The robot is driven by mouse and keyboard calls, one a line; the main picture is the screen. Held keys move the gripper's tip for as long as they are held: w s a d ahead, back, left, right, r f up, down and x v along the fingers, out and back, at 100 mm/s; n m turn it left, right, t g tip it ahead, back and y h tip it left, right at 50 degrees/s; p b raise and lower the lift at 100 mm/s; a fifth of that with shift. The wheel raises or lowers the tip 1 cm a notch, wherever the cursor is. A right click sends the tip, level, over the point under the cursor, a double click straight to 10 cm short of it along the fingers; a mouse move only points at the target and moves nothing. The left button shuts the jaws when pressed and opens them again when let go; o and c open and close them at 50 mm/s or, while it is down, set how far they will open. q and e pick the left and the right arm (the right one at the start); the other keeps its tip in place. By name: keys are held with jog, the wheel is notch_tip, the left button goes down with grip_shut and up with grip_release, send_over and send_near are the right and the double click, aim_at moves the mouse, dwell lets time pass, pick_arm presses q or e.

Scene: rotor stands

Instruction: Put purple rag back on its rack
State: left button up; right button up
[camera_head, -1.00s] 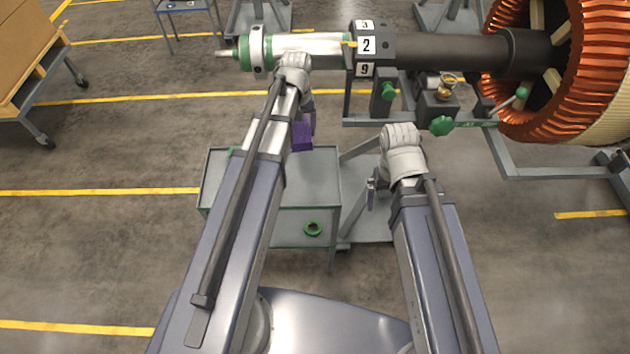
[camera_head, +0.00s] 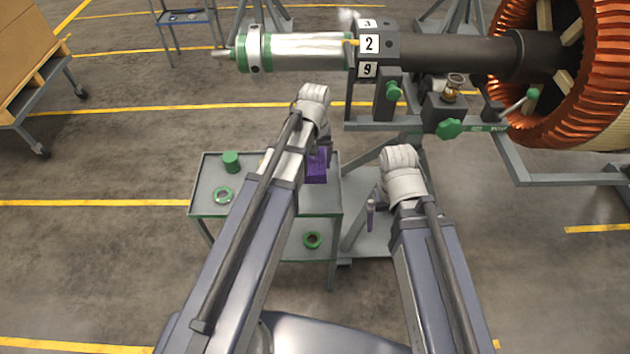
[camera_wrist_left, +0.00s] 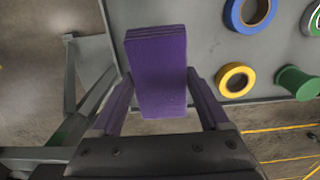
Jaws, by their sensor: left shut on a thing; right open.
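The purple rag (camera_head: 316,168) is a folded block held in my left gripper (camera_head: 318,158), over the right part of the grey cart's top. In the left wrist view the rag (camera_wrist_left: 158,60) stands between both fingers of the left gripper (camera_wrist_left: 160,85), which are shut on its sides. My arm hides part of the cart's top. My right gripper (camera_head: 372,208) is open and empty, to the right of the cart. I cannot tell which thing is the rag's rack.
The wrist view shows a yellow ring (camera_wrist_left: 236,80) and a blue ring (camera_wrist_left: 236,20). The rotor shaft (camera_head: 450,53) spans behind.

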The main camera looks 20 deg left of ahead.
aim_at(315, 162)
pick_arm(q)
jog(key=shift+f+b, duration=0.9)
jog(key=shift+f, duration=0.6)
pick_arm(e)
jog(key=shift+f, duration=1.45)
pick_arm(q)
jog(key=shift+f, duration=0.1)
pick_arm(e)
jog(key=shift+f, duration=0.15)
pick_arm(q)
notch_tip(315, 162, down, 4)
jog(key=b, duration=0.3)
jog(key=shift+r+b, duration=0.25)
jog(key=shift+b, duration=0.1)
pick_arm(e)
notch_tip(315, 162, down, 3)
jog(key=shift+f, duration=0.2)
pick_arm(q)
jog(key=shift+f, duration=0.2)
jog(key=o, duration=1.1)
jog(key=shift+c, duration=0.2)
pick_arm(e)
jog(key=shift+f, duration=0.15)
pick_arm(q)
jog(key=shift+r, duration=0.2)
notch_tip(315, 162, up, 12)
jog(key=p, duration=1.2)
pick_arm(e)
notch_tip(315, 162, up, 12)
jog(key=shift+r, duration=0.2)
